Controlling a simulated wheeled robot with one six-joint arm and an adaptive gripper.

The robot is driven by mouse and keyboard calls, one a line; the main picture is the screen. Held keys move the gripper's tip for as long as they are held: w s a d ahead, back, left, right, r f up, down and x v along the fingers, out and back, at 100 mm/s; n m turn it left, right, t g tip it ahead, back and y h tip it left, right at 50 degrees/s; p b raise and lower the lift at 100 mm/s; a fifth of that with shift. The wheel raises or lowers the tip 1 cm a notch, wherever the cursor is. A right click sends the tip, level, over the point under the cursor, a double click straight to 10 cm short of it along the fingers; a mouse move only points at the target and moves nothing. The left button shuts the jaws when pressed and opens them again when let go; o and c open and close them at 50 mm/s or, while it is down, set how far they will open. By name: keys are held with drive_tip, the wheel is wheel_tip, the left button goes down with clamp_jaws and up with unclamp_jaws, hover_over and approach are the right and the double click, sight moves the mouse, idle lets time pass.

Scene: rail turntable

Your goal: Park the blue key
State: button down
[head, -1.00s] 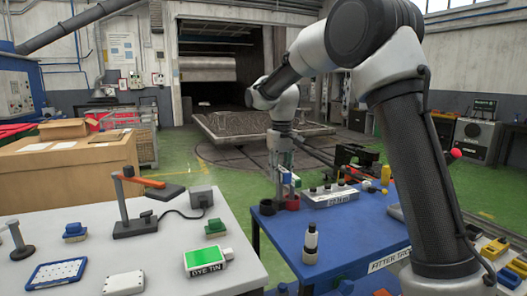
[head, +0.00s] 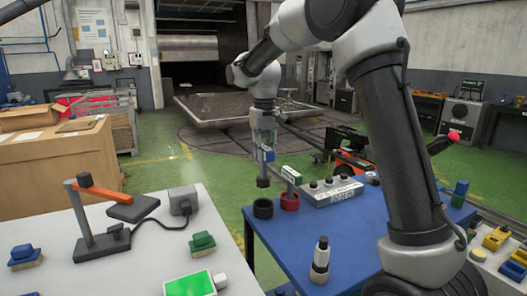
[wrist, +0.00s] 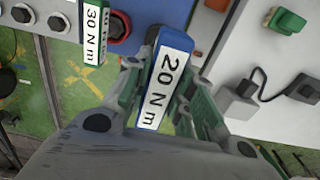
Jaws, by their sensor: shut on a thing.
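The blue key (head: 268,155), with a white label reading "20 N m" in the wrist view (wrist: 160,85), is held between the fingers of my gripper (head: 266,147). My gripper is shut on it. The key hangs upright, its dark lower end above the black ring-shaped cup (head: 263,208) on the blue table, with a gap between. A green key (head: 291,175), labelled "30 N m" in the wrist view (wrist: 92,20), stands tilted in the red cup (head: 289,202) to the right. The black cup is not clear in the wrist view.
A control box with several knobs (head: 330,191) stands right of the cups. A bottle (head: 320,258) stands nearer on the blue table (head: 285,240). Green floor lies between.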

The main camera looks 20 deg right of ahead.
sight(264, 179)
drive_tip(key=shift+f, duration=5.4)
drive_tip(key=c, duration=1.1)
unclamp_jaws()
drive_tip(key=shift+c, duration=0.2)
drive_tip(key=shift+s, duration=0.1)
wheel_tip(264, 179, up, 12)
